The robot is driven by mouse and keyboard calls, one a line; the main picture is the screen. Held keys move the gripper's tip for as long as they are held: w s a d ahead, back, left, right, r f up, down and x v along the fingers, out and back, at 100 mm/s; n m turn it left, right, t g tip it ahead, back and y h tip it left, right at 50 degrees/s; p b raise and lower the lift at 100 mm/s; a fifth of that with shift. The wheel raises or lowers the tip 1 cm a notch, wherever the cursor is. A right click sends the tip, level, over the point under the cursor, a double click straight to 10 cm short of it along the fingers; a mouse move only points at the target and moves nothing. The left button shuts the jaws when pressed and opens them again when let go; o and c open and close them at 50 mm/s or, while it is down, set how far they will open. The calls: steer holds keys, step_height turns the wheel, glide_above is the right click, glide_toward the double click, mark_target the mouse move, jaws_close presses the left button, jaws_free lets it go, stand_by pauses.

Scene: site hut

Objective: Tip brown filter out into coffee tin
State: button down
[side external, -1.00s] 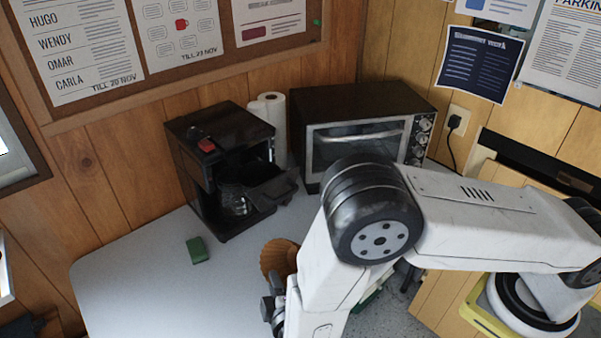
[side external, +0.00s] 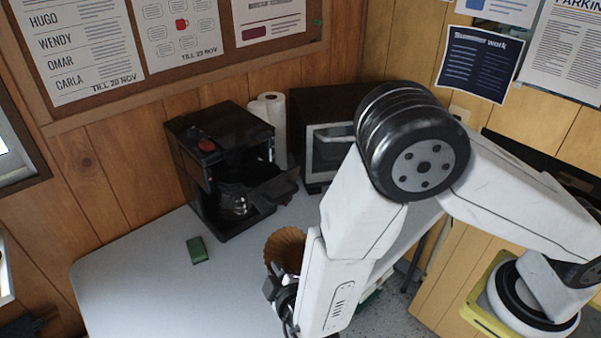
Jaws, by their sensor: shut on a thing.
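The brown filter (side external: 286,249) is a fluted paper cup, seen just above my gripper (side external: 275,287) at the lower middle of the side view. My gripper is shut on the filter, and my wrist and forearm hide part of both. The filter's mouth and contents cannot be made out clearly. I cannot identify the coffee tin in this view; it may be hidden behind my arm or outside the picture.
A black coffee maker (side external: 213,145) stands at the back of the white table (side external: 140,285), its basket pulled out. A paper towel roll (side external: 272,125) and an oven (side external: 325,130) stand beside it. A green block (side external: 198,250) lies left of my gripper. The table's left part is clear.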

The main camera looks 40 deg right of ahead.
steer(key=d+r+m+y, duration=0.1)
steer(key=d+r+m+g+y, duration=0.1)
steer(key=r+m+y, duration=0.1)
steer(key=m, duration=0.1)
steer(key=shift+w+d+r+g+y, duration=0.25)
steer(key=shift+d+r+g+y, duration=0.05)
steer(key=shift+d, duration=0.1)
